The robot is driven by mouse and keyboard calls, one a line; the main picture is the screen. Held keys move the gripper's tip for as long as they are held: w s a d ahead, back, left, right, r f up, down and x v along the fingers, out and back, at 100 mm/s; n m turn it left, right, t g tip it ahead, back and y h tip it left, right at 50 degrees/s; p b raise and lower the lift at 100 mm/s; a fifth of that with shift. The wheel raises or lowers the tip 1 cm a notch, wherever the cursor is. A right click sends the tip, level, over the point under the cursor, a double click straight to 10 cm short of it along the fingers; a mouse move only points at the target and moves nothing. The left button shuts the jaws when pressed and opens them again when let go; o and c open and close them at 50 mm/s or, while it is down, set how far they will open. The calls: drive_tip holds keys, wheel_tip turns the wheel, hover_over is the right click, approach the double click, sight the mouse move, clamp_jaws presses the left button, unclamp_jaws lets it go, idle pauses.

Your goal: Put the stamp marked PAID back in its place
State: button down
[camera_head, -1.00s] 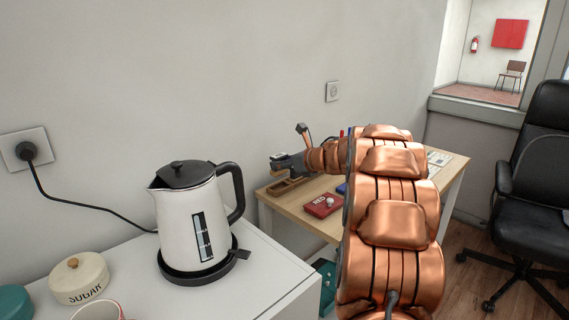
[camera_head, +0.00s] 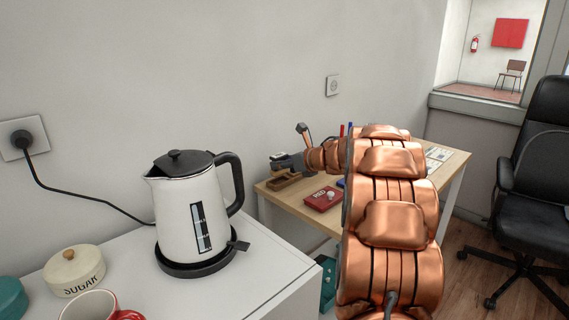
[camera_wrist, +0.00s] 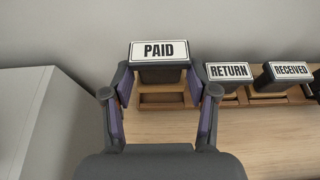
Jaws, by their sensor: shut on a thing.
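The stamp marked PAID (camera_wrist: 158,50) has a white label with black letters on a dark block. My gripper (camera_wrist: 160,78) is shut on its dark body, one finger on each side, with the label upright to the wrist camera. Below it in the wrist view is the left end of a wooden rack (camera_wrist: 162,99), with an empty-looking compartment between the fingers. I cannot tell whether the stamp touches the rack. In the head view my gripper (camera_head: 287,163) is over the rack (camera_head: 284,182) at the table's left end.
Stamps marked RETURN (camera_wrist: 228,71) and RECEIVED (camera_wrist: 290,71) stand in the rack to the right. A red ink pad (camera_head: 322,200) lies on the wooden table (camera_head: 300,209). A white cabinet (camera_head: 262,262) with a kettle (camera_head: 188,212) is nearer. The wall is close behind.

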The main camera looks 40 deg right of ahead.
sight(282, 172)
drive_tip(key=shift+f+b, duration=1.7)
drive_tip(key=c, duration=0.5)
unclamp_jaws()
drive_tip(key=shift+s, duration=0.15)
drive_tip(key=shift+b+v, duration=0.5)
drive_tip(key=shift+v, duration=1.95)
drive_tip(key=o, duration=0.5)
